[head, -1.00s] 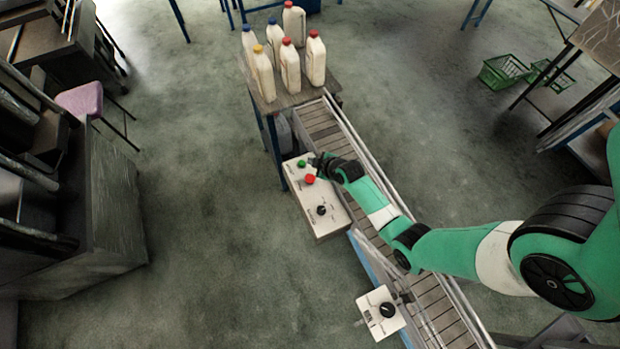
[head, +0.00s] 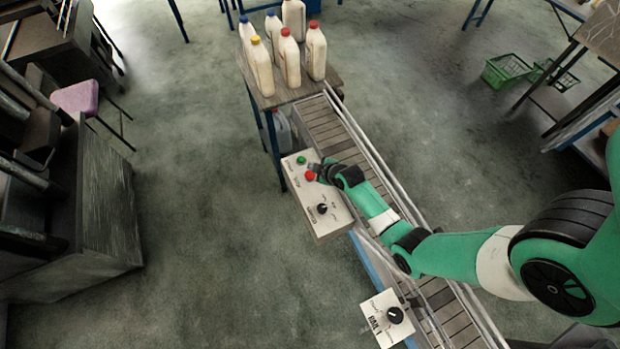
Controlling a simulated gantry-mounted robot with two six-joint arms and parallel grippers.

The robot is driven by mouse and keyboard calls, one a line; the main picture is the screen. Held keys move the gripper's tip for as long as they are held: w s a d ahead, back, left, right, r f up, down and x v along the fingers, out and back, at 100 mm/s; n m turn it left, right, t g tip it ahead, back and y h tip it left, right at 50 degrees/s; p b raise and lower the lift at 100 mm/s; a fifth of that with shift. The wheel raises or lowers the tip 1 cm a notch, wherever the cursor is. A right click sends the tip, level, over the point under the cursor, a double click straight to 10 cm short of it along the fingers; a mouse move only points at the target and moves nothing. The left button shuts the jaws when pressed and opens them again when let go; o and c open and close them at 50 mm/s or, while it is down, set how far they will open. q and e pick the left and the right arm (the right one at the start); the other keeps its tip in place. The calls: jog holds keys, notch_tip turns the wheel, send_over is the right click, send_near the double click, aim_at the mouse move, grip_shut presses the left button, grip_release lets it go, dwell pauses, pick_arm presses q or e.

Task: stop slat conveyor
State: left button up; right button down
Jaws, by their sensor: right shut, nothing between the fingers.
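The slat conveyor (head: 325,125) runs from the table at the top down to the lower right, and its visible slats are bare. A white control box (head: 325,215) at its left side carries a green button (head: 301,160), a red button (head: 310,176) and a black knob (head: 321,209). My right gripper (head: 317,172) is shut and empty, with its tip right beside the red button. I cannot tell whether it touches the button. My left gripper is not in view.
Several white bottles with coloured caps (head: 289,60) stand on a table (head: 265,99) at the conveyor's top end. A second white box with a knob (head: 380,325) sits lower on the conveyor. Green baskets (head: 505,70) lie far right. The floor to the left is open.

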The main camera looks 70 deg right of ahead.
aim_at(313, 176)
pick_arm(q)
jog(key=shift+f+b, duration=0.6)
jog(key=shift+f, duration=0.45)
pick_arm(e)
jog(key=shift+f, duration=1.2)
pick_arm(q)
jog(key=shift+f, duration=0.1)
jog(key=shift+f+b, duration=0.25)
jog(key=shift+b, duration=0.1)
pick_arm(e)
jog(key=shift+f, duration=0.35)
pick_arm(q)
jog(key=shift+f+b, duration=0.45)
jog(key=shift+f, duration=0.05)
pick_arm(e)
jog(key=shift+f, duration=0.55)
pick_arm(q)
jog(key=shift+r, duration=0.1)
pick_arm(e)
jog(key=shift+r, duration=0.1)
pick_arm(q)
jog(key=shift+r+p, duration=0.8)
jog(key=shift+p, duration=0.1)
pick_arm(e)
jog(key=shift+r, duration=0.85)
